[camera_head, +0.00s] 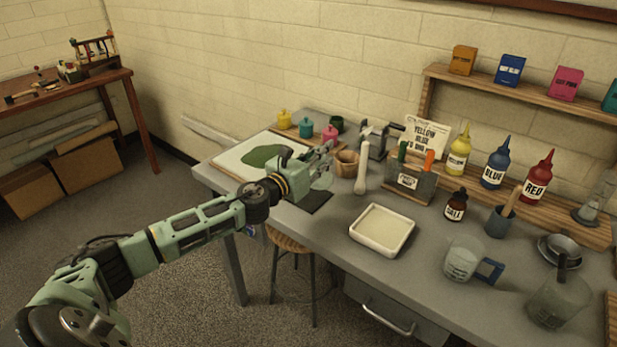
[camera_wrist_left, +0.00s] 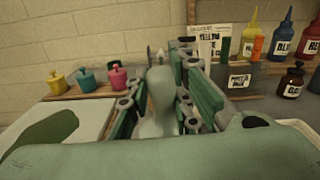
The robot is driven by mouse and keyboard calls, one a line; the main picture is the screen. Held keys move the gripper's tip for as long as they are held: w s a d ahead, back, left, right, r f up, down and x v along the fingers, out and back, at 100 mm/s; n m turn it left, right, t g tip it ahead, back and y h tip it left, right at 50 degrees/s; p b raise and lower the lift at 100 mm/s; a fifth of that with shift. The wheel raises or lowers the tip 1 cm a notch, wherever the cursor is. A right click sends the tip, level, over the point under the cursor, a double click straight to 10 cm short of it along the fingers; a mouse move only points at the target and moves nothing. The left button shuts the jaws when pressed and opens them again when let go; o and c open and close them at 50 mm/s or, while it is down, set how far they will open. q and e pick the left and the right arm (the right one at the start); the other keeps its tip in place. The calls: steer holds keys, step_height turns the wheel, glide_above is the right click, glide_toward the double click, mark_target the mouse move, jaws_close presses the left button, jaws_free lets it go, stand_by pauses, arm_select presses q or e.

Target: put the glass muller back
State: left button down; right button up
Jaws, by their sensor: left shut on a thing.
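My left gripper (camera_head: 318,160) reaches in over the left part of the grey table. It is shut on the glass muller (camera_head: 323,180), a clear, see-through piece partly hidden by the fingers. In the left wrist view the glass muller (camera_wrist_left: 158,105) shows as a pale greenish shape between the gripper fingers (camera_wrist_left: 160,90). It is held above a dark flat mat (camera_head: 316,200); any contact with the mat cannot be told. My right gripper is not in view.
A white board with a green patch (camera_head: 229,160) lies left of the mat. A wooden bowl (camera_head: 346,163), a white pestle-like piece (camera_head: 361,170) and a tool box (camera_head: 410,186) stand right of the gripper. A white tray (camera_head: 382,231) sits nearer the front.

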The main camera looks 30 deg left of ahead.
arm_select(q)
steer(key=a+f, duration=0.1)
steer(key=a, duration=0.2)
steer(key=shift+f+b, duration=0.4)
steer(key=shift+a+f+b, duration=0.2)
steer(key=shift+f+b, duration=0.1)
steer(key=shift+f, duration=0.8)
steer(key=shift+a+f+b, duration=0.2)
steer(key=shift+f+b, duration=0.1)
steer(key=shift+f, duration=0.75)
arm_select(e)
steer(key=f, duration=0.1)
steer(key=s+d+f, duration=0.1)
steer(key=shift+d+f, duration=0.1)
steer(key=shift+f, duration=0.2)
arm_select(q)
steer(key=shift+f, duration=0.1)
steer(key=c, duration=2)
jaws_free()
steer(key=shift+f, duration=0.2)
steer(key=o, duration=0.4)
steer(key=shift+d+r, duration=0.1)
steer(key=shift+o, duration=0.2)
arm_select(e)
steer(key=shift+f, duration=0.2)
